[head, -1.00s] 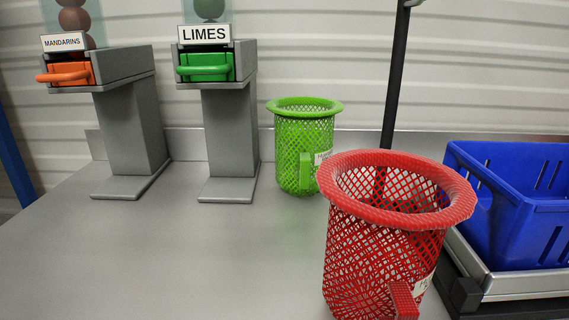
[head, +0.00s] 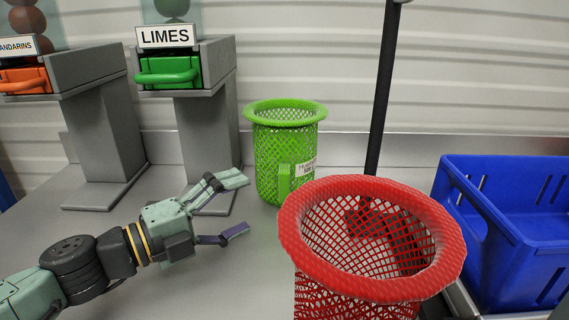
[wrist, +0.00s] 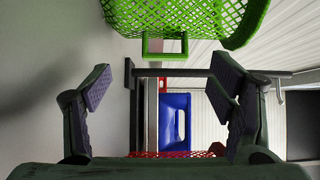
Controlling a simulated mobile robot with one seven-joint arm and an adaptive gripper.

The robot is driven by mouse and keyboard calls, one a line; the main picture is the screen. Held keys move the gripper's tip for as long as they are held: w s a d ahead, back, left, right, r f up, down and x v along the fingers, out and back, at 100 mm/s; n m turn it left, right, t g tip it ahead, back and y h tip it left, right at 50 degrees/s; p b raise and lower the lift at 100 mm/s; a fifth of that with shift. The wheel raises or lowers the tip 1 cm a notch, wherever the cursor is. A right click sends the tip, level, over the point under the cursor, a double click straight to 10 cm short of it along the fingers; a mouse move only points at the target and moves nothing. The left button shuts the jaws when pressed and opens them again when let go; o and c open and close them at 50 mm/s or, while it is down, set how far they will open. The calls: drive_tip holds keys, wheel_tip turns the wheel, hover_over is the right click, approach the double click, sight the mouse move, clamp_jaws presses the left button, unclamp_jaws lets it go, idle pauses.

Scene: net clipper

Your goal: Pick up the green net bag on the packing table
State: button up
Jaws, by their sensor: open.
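The green net bag (head: 287,150) stands upright on the packing table (head: 190,285), behind and left of the red net bag. It has a thick rim, a green handle low on its front and a white label. My gripper (head: 241,205) is open and empty, to the left of the green bag and apart from it, pointing right. In the wrist view the green bag (wrist: 180,18) fills the top, with its handle loop (wrist: 165,48) above the gap between my two fingers (wrist: 160,88). The bag's far side is hidden.
The red net bag (head: 370,280) stands close in front, right of my gripper. A blue crate (head: 520,220) is at the right, beside a dark pole (head: 384,90). The limes dispenser (head: 205,130) and mandarins dispenser (head: 100,130) stand at the back left.

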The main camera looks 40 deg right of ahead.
sight(296, 179)
drive_tip(key=shift+d, duration=1.05)
drive_tip(key=d, duration=0.1)
drive_tip(key=d+p, duration=0.1)
drive_tip(key=d, duration=0.1)
drive_tip(key=d+p, duration=0.1)
drive_tip(key=d, duration=0.1)
drive_tip(key=shift+r, duration=0.4)
drive_tip(key=shift+w+d, duration=0.1)
drive_tip(key=shift+d, duration=0.15)
drive_tip(key=shift+c, duration=0.2)
drive_tip(key=c, duration=1)
